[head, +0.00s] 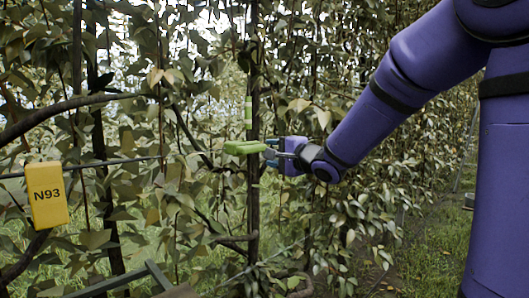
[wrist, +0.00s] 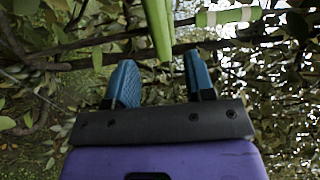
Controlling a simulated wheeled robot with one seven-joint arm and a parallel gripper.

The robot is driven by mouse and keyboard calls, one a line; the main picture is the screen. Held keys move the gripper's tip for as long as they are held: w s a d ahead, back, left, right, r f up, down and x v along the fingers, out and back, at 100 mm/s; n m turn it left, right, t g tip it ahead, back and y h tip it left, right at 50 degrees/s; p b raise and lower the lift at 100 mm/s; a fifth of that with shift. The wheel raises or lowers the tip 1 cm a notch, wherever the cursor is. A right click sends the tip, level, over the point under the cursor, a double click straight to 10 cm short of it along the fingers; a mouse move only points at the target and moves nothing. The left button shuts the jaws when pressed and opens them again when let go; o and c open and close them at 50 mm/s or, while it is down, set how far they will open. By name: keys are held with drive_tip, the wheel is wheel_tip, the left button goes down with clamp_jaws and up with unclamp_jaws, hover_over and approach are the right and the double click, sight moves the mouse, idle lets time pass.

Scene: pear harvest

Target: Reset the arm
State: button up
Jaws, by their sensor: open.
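My gripper (head: 271,151) is at the end of my purple arm, raised in front of the foliage near a thin dark trunk. In the wrist view its two blue fingers stand apart, so it is open (wrist: 160,60). A bright green bar-like thing (head: 244,147) lies just beyond the fingertips, by the trunk. In the wrist view the green bar (wrist: 158,27) reaches down towards the gap between the fingers. I cannot tell whether it touches them. No pear is held.
A yellow tag (head: 47,194) marked N93 hangs at the left. Green bands (head: 248,112) sit on the trunk (head: 254,205) above the gripper; they show in the wrist view (wrist: 230,16). Branches and leaves fill the left and middle. A grassy lane (head: 436,255) is open at lower right.

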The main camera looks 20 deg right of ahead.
drive_tip(key=shift+s+d, duration=0.1)
drive_tip(key=shift+s, duration=0.25)
idle(0.3)
drive_tip(key=s+a+f+n+g+h, duration=0.1)
drive_tip(key=s+n+g, duration=0.3)
drive_tip(key=s, duration=0.6)
drive_tip(key=s+a+f+n+g+h, duration=0.1)
drive_tip(key=s+f+n+g, duration=0.3)
drive_tip(key=s, duration=0.7)
drive_tip(key=s+a+f+n+g+h, duration=0.1)
drive_tip(key=s+f+n+g+h, duration=0.2)
drive_tip(key=s+n, duration=0.3)
drive_tip(key=s+g, duration=0.1)
drive_tip(key=s, duration=0.4)
drive_tip(key=shift+a+f+h, duration=0.2)
drive_tip(key=shift+a+h, duration=0.1)
drive_tip(key=shift+a, duration=0.05)
